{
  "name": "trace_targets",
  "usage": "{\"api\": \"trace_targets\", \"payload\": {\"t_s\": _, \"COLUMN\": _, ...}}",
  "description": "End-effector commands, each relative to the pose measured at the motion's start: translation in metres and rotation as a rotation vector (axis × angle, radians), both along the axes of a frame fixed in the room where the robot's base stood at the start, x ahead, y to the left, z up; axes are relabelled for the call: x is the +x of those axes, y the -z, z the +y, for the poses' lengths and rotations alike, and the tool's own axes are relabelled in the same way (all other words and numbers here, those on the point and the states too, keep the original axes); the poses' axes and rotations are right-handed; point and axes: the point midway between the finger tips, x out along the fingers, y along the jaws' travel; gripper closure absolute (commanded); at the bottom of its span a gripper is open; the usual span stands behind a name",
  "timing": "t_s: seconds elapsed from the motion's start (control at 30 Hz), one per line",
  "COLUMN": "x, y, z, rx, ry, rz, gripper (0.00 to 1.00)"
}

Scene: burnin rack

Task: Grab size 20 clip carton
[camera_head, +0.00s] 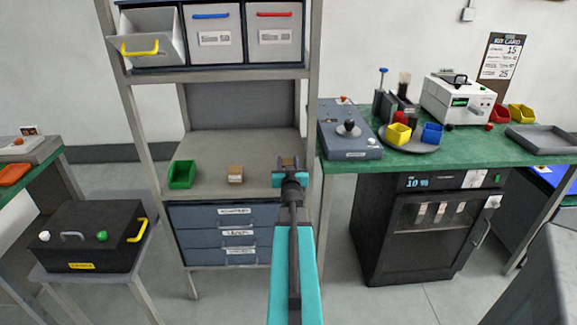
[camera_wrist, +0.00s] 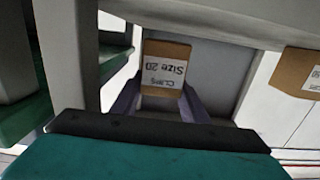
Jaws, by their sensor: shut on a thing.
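My gripper (camera_head: 290,172) is at the right side of the rack's middle shelf, close to the right post. In the wrist view its two fingers (camera_wrist: 160,98) are shut on a brown carton (camera_wrist: 164,52), one on each side. The carton's white label reads "Clips Size 20", upside down in this view. In the head view only a small brown part of this carton (camera_head: 287,162) shows behind the gripper. I cannot tell whether it touches the shelf. A second brown carton (camera_head: 235,174) stands on the shelf to the left. A carton also shows at the wrist view's right edge (camera_wrist: 297,68).
A green bin (camera_head: 182,174) sits left on the shelf (camera_head: 210,150). Rack posts (camera_head: 312,100) flank it. Drawers (camera_head: 225,240) are below, and bins, the left one tilted open (camera_head: 150,40), above. The green workbench (camera_head: 470,150) with equipment stands close on the right.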

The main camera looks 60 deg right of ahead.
Motion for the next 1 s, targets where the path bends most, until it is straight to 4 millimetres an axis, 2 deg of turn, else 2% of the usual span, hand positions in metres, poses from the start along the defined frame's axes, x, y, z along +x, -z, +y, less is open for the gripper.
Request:
{"api": "trace_targets", "payload": {"t_s": 0.07, "x": 0.000, "y": -0.017, "z": 0.000, "rx": -0.003, "ry": 0.000, "rz": -0.001, "gripper": 0.84}}
{"api": "trace_targets", "payload": {"t_s": 0.13, "x": -0.005, "y": -0.012, "z": 0.009, "rx": 0.000, "ry": 0.000, "rz": 0.000, "gripper": 0.84}}
{"api": "trace_targets", "payload": {"t_s": 0.6, "x": -0.029, "y": -0.016, "z": 0.050, "rx": 0.000, "ry": 0.000, "rz": -0.002, "gripper": 0.84}}
{"api": "trace_targets", "payload": {"t_s": 1.0, "x": -0.037, "y": -0.022, "z": 0.066, "rx": 0.002, "ry": -0.002, "rz": 0.000, "gripper": 0.84}}
